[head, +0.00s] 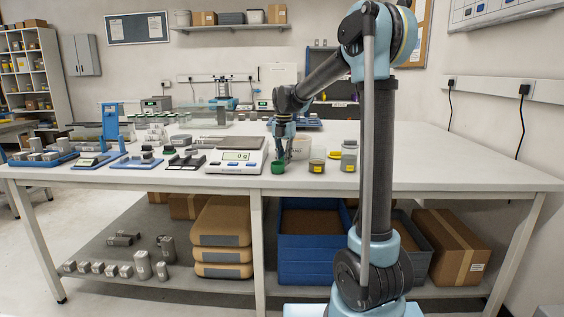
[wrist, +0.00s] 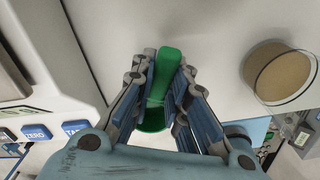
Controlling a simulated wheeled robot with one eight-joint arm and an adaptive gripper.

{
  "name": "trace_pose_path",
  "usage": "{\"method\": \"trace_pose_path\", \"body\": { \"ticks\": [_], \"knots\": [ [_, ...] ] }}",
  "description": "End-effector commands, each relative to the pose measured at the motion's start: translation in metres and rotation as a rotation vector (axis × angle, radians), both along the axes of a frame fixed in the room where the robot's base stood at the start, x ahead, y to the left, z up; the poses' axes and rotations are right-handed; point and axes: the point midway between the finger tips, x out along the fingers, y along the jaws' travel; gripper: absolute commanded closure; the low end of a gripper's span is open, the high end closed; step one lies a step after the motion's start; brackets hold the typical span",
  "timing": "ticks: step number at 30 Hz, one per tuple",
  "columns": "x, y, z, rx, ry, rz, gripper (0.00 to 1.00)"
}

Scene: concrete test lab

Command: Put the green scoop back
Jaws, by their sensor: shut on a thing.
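The green scoop (wrist: 168,62) is between the fingers of my gripper (wrist: 163,95) in the wrist view, and the fingers are shut on it. Its flat end sticks out past the fingers, and its rounded green part (wrist: 153,121) shows lower down between them. In the head view my gripper (head: 284,150) points down over the white table, just right of the balance. The green scoop (head: 278,167) shows at its fingertips, low over the table or touching it; I cannot tell which. My fingers hide part of the scoop.
A white balance (head: 238,156) stands close on the left. A jar with tan contents (wrist: 279,75) is on the right in the wrist view. The table's right end is clear.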

Motion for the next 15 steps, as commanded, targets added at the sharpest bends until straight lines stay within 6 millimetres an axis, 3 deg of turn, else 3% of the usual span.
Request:
{"method": "trace_pose_path", "body": {
  "ticks": [11, 12, 14, 15],
  "knots": [
    [-0.0003, 0.0002, -0.0058, 0.0, 0.0, 0.001, 1.0],
    [-0.0003, 0.0004, -0.0057, 0.0, 0.0, 0.001, 0.79],
    [-0.0003, 0.0006, -0.0056, 0.0, 0.0, 0.001, 0.65],
    [-0.0003, 0.0006, -0.0056, 0.0, 0.0, 0.001, 0.65]
  ]
}}
